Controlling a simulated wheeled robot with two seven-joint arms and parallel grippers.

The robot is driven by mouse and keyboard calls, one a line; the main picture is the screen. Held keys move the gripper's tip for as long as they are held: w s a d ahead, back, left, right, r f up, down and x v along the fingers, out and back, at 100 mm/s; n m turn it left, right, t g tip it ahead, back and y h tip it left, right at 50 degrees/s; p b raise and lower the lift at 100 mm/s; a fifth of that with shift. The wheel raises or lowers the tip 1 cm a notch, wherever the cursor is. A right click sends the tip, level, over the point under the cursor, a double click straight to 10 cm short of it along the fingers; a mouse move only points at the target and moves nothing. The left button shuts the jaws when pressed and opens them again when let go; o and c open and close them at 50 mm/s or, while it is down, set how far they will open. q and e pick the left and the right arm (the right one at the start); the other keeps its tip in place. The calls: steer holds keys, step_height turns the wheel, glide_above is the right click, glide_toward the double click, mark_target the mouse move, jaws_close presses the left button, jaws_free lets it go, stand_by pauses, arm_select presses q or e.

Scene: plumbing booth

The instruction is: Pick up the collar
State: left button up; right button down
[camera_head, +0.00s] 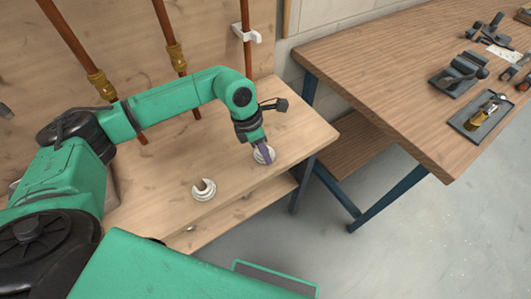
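My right gripper is not in view.
Copper pipes (168,38) with brass fittings (176,58) run up the wooden back panel behind my arm. A taller workbench (395,80) stands at right, with a vise-like tool (460,72) and a dark tray (480,118). Open floor (420,240) lies in front.

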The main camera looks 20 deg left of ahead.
arm_select(q)
jaws_close()
steer(key=shift+r, duration=0.1)
